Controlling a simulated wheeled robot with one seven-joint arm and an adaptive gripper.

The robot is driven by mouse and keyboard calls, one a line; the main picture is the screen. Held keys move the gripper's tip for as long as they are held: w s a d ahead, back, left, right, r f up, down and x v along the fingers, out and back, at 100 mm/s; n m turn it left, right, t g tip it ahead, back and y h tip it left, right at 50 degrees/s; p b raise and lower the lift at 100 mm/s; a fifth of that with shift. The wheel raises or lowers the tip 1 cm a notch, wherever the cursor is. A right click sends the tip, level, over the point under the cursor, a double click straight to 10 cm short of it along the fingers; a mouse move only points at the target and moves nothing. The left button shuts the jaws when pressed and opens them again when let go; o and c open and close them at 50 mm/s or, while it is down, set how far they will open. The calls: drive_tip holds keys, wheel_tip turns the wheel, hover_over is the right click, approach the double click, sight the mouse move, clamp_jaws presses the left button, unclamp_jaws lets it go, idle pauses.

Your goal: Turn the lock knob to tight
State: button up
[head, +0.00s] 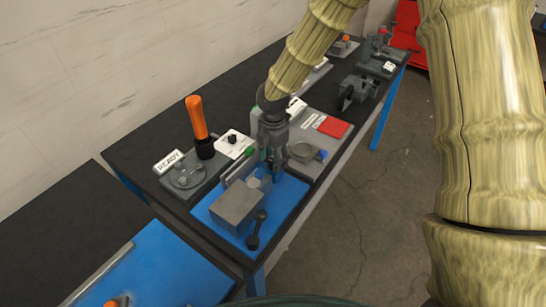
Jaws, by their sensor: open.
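My gripper (274,168) points down over the middle of the dark bench, above the back right edge of a blue mat with a grey block. Its jaws are small and dark here; they are open with nothing visible between them. A small black knob (232,138) stands on a white plate (238,149) to the left of my gripper. I cannot tell for sure that it is the lock knob, and its markings are too small to read.
The grey block (237,206) and a dark lever (257,230) sit on the blue mat (210,220). An upright orange handle (196,118) stands left, beside a READY sign (168,161). A red pad (333,127) lies right. A dark vise-like part (357,92) stands further back.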

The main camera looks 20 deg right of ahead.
drive_tip(key=shift+f, duration=0.15)
drive_tip(key=c, duration=1)
